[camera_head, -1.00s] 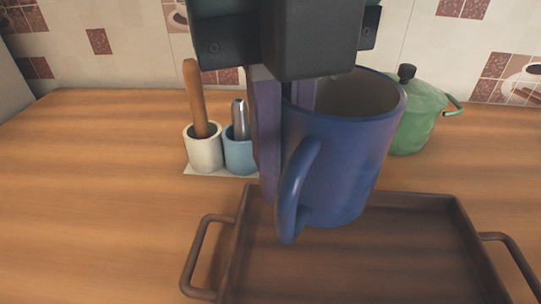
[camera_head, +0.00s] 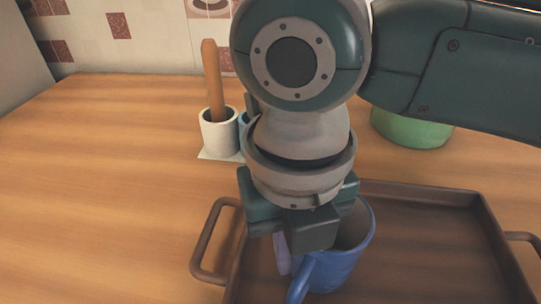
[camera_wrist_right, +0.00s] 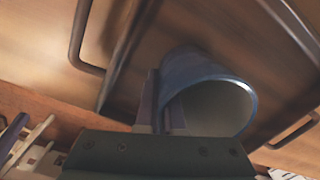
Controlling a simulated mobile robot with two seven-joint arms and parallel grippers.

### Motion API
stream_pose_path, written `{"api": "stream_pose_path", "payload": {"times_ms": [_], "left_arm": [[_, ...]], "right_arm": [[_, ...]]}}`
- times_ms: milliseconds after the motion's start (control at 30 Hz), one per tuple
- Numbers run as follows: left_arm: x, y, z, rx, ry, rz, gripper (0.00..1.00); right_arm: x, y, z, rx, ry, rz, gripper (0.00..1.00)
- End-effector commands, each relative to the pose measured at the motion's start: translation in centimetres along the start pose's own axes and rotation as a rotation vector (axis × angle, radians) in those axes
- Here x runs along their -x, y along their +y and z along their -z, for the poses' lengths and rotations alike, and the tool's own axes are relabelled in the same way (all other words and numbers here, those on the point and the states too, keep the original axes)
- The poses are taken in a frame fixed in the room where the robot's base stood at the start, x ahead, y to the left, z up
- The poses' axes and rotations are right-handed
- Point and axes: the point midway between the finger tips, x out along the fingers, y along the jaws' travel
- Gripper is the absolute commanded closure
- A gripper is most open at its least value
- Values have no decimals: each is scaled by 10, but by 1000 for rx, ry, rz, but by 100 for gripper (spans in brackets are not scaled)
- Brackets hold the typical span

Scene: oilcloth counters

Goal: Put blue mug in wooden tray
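The blue mug (camera_head: 336,264) is upright within the left part of the wooden tray (camera_head: 440,240) in the head view, its handle toward the front. I cannot tell whether its base touches the tray floor. My right gripper (camera_head: 286,256) points down and is shut on the mug's wall; its body hides part of the rim. In the right wrist view the mug (camera_wrist_right: 233,108) shows its open mouth, with the wall between the two fingers (camera_wrist_right: 160,102). The tray (camera_wrist_right: 125,60) lies behind it. My left gripper is not in view.
A white cup (camera_head: 219,134) with a wooden stick stands at the back left, beside a mostly hidden blue cup. A green pot (camera_head: 410,130) stands behind the tray, partly covered by my right arm. The counter (camera_head: 100,190) on the left is clear.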

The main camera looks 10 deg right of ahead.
Motion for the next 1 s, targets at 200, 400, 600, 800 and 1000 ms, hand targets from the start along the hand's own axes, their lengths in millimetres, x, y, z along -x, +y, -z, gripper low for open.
{"api": "stream_pose_path", "payload": {"times_ms": [200, 400, 600, 800, 1000], "left_arm": [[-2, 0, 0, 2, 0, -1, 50], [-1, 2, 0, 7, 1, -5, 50], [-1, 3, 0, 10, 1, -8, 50], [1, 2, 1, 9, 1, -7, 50], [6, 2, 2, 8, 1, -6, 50]], "right_arm": [[-3, 0, 0, 0, 0, 0, 94], [-3, 0, 0, 0, 0, 0, 72], [-3, 0, 0, 0, 0, 0, 65], [5, 0, 0, 0, -1, 0, 65], [43, 0, -2, 1, -5, -2, 65]]}}
